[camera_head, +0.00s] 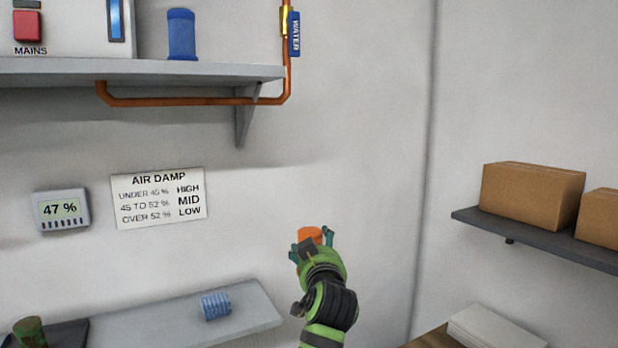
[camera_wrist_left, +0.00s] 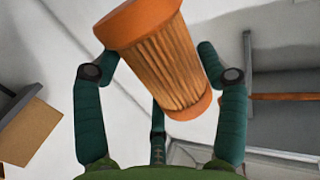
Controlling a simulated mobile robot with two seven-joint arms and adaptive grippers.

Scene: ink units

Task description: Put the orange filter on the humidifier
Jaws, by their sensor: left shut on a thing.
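The orange filter (camera_wrist_left: 160,55), a pleated cylinder with smooth end caps, is held tilted between the dark green fingers of my left gripper (camera_wrist_left: 158,85) in the left wrist view. In the head view my left gripper (camera_head: 313,245) is in front of the wall, right of the lower shelf, and the orange filter (camera_head: 311,235) shows between its fingers. A white unit (camera_head: 70,30) with a red MAINS switch and a blue gauge stands on the upper shelf at top left. It may be the humidifier; its top is cut off. My right gripper is not in view.
A blue cylinder (camera_head: 182,35) stands on the upper shelf (camera_head: 200,72). A copper pipe (camera_head: 200,101) with a blue WATER handle (camera_head: 294,34) runs below. The lower shelf (camera_head: 150,325) bears a blue ribbed cylinder (camera_head: 216,306) and a green one (camera_head: 30,331). A wall meter (camera_head: 62,210) reads 47 %; the sign (camera_head: 160,198) gives 45 to 52 % as MID.

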